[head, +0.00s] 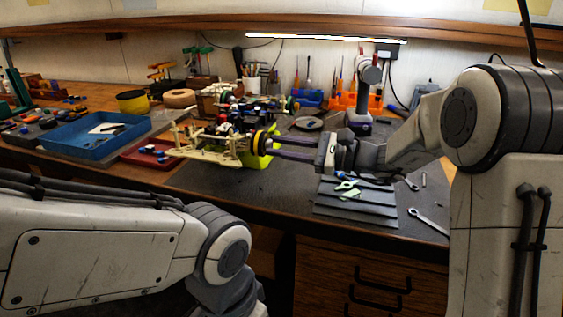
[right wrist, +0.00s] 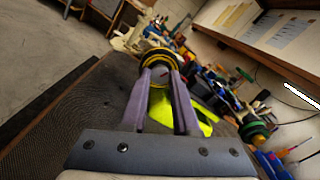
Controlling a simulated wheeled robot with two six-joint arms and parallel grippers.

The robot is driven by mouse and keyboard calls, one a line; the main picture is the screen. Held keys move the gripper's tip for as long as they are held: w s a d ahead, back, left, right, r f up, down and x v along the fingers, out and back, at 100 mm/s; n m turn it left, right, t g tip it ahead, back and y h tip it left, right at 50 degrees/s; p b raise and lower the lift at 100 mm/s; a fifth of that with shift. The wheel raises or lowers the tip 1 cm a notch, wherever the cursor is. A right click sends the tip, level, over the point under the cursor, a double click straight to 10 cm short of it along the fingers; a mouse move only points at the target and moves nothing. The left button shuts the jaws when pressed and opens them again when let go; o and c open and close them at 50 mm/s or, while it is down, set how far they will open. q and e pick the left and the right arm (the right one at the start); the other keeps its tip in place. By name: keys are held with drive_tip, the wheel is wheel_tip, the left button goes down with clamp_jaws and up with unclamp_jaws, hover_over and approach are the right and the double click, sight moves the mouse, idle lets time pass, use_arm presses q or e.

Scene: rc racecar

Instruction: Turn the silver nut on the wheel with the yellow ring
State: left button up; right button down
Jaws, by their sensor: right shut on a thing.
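The race car (head: 215,150) stands raised at the middle of the bench, on a bright yellow-green stand (head: 262,158). Its wheel with the yellow ring (head: 258,143) faces my right gripper. My right gripper (head: 272,145) reaches in from the right, its two fingertips at the middle of that wheel. In the right wrist view the fingers (right wrist: 162,78) point straight at the black wheel with its yellow ring (right wrist: 158,54), closed on the silver nut at its hub. The nut itself is hidden between the fingertips. My left arm shows at the lower left, but its gripper is out of view.
A grey ribbed mat (head: 355,207) with green clips and a wrench (head: 428,222) lies at the front right. A blue tray (head: 95,137) and a red tray (head: 150,153) are left of the car. Orange and blue tool holders stand behind. The bench in front of the car is clear.

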drive_tip(key=n+b, duration=0.1)
drive_tip(key=b, duration=0.1)
drive_tip(key=n+b, duration=0.2)
drive_tip(key=shift+f, duration=0.3)
drive_tip(key=shift+r+n+b, duration=0.25)
drive_tip(key=shift+n+b, duration=0.55)
drive_tip(key=shift+b, duration=0.2)
drive_tip(key=c, duration=0.6)
unclamp_jaws()
drive_tip(key=shift+c, duration=0.2)
drive_tip(key=shift+d, duration=0.15)
drive_tip(key=v, duration=1)
drive_tip(key=shift+r+p, duration=0.1)
drive_tip(key=shift+p, duration=0.25)
drive_tip(key=shift+d, duration=0.15)
drive_tip(key=shift+s, duration=0.1)
